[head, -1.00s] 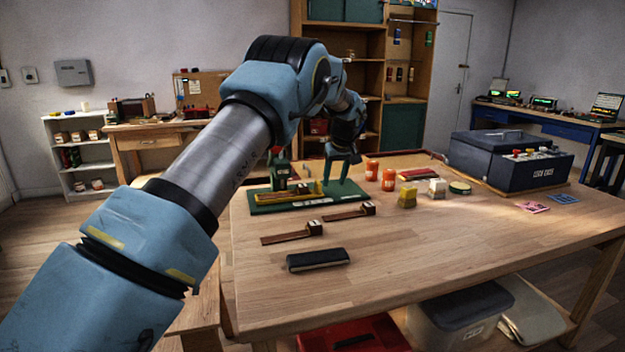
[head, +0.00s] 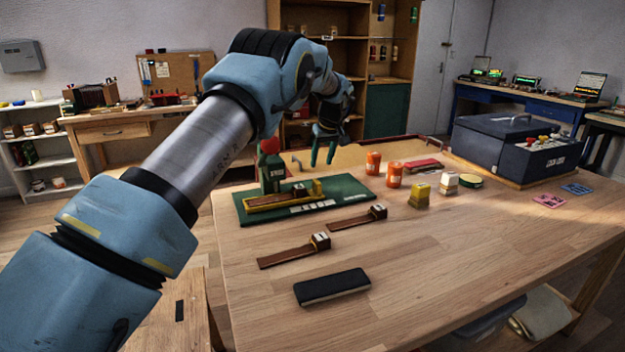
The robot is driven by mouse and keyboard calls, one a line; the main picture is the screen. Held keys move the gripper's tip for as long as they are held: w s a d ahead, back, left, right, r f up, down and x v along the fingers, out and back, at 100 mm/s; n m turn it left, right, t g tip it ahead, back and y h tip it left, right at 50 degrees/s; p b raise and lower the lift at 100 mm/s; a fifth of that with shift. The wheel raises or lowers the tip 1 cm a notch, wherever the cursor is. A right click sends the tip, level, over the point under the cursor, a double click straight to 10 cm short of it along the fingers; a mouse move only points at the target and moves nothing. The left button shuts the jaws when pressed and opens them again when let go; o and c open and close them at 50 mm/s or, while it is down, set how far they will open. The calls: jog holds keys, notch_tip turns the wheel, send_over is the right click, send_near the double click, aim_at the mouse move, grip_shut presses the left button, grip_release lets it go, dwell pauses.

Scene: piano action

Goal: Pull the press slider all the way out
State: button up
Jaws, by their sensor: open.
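The press (head: 272,172) is a dark green block with a red knob on top, standing on a green base plate (head: 345,199). A yellow slider (head: 262,202) lies low along the press and extends to its right, with a small pale-topped piece on it. How far the slider is out is hard to tell. My gripper (head: 323,164) has green fingers pointing down. It is open and empty, above and behind the right part of the plate, apart from the slider.
Two wooden pieces with pale blocks (head: 293,252) (head: 359,220) and a black-topped block (head: 332,287) lie in front of the plate. The front right of the table is clear.

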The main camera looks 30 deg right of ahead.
aim_at(317, 181)
jog(key=p+x, duration=0.3)
jog(key=x, duration=0.7)
jog(key=shift+w+f, duration=0.15)
jog(key=shift+f, duration=0.1)
grip_shut()
dwell(1.1)
